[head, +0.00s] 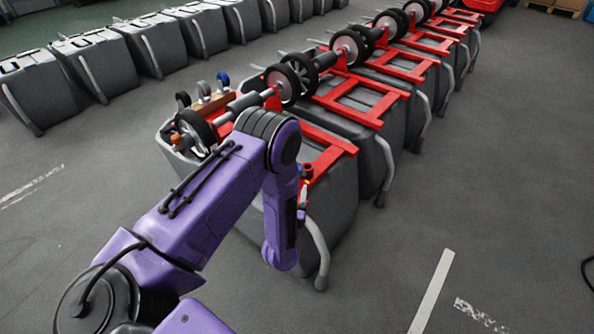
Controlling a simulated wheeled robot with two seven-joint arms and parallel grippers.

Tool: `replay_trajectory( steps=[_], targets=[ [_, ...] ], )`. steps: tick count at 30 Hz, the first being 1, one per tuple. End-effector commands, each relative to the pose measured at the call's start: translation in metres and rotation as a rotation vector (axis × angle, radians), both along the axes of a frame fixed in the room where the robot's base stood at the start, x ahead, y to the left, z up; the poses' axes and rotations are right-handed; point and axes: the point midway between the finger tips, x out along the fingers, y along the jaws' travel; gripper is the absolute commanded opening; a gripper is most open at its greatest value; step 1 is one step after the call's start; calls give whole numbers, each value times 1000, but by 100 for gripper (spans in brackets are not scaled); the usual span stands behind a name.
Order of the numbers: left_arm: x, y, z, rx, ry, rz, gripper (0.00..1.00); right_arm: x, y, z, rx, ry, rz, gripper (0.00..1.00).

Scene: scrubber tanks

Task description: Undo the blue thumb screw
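A small knob-like part, red with a dark bluish top (307,168), stands at the right edge of the nearest grey tank (335,205); it is too small for me to make out a thumb screw for sure. My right gripper is out of view.
Several grey tanks with red frames and wheels (348,47) run in a row toward the back right. Another row of grey tanks (85,62) stands at the back left. The grey floor (500,170) on the right is open, with a white line (432,290).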

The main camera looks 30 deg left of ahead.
Motion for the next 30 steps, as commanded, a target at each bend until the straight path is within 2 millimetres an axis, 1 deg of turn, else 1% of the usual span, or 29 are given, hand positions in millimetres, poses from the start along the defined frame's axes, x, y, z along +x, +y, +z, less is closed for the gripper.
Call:
replay_trajectory(
  steps=[1, 6, 10, 12, 15, 21, 22, 23, 24, 26, 27, 30],
  targets=[
    [10, 7, 0, -1, -5, 5, 58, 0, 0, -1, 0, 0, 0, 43],
    [45, 23, 0, -2, -4, 4, 58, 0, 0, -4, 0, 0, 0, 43],
    [64, 32, -1, -3, -1, 2, 58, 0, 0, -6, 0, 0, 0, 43],
    [70, 35, 0, -2, 0, 1, 58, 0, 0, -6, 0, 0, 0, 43],
    [74, 36, 0, -3, 1, 0, 58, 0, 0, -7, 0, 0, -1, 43],
    [74, 36, 0, -2, 1, -1, 58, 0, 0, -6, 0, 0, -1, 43],
    [74, 36, 0, -2, 1, -1, 52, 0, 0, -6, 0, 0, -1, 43],
    [74, 36, 0, -2, 1, -1, 42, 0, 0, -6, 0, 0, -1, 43],
    [74, 36, 0, -2, 1, -1, 29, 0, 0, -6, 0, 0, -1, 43],
    [74, 36, 0, -2, 1, -1, 10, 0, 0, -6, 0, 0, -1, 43],
    [74, 36, 0, -2, 1, -1, 2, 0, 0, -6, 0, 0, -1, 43],
    [74, 36, 0, -2, 1, 0, 2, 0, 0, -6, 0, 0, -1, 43]
  ],
)
